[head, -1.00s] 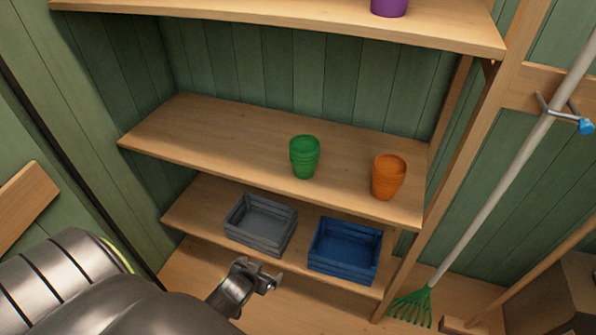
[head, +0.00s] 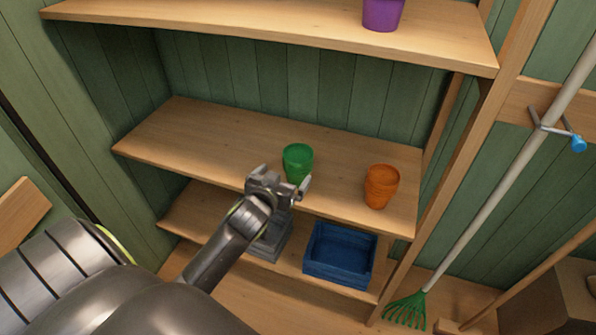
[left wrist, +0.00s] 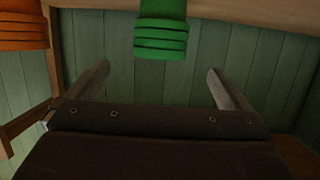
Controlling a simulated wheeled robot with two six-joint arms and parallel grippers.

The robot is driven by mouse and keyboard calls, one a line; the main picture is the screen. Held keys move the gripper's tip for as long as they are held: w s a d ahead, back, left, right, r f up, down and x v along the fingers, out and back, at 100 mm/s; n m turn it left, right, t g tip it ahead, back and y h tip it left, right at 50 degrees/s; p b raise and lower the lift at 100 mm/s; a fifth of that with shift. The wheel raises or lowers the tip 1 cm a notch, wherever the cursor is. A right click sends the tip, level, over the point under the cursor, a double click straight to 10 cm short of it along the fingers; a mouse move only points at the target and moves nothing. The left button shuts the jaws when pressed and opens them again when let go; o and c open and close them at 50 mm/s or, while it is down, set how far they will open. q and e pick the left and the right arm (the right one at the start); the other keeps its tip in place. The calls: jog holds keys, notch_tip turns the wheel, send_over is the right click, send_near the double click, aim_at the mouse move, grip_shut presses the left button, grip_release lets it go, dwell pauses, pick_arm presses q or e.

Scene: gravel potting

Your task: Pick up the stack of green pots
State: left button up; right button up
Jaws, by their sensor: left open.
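The stack of green pots (head: 298,160) stands upright on the middle shelf, near its front edge. In the left wrist view the stack (left wrist: 161,35) shows upside down at the top, with several rims, beyond the fingertips and between their lines. My left gripper (head: 281,178) is open and empty, just in front of the stack and in front of the shelf edge, hiding the lower part of the pots. Its two fingers (left wrist: 160,75) stand wide apart in the left wrist view, not visibly touching the pots. My right gripper is not in view.
A stack of orange pots (head: 381,187) stands to the right on the same middle shelf (head: 190,135). A purple pot (head: 382,14) is on the upper shelf (head: 270,28). Below are a blue crate (head: 340,254) and a partly hidden grey crate (head: 270,246). The middle shelf's left side is clear.

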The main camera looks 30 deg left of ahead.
aim_at(293, 165)
pick_arm(q)
jog(key=x, duration=0.6)
jog(key=shift+w+f, duration=0.15)
jog(key=shift+w, duration=0.15)
jog(key=shift+f+p+x, duration=0.2)
jog(key=shift+p+x, duration=0.1)
jog(key=shift+x, duration=1.05)
jog(key=shift+f+p+x, duration=0.15)
jog(key=shift+p+x, duration=0.15)
jog(key=shift+x, duration=1)
jog(key=shift+s, duration=0.1)
jog(key=c, duration=1.1)
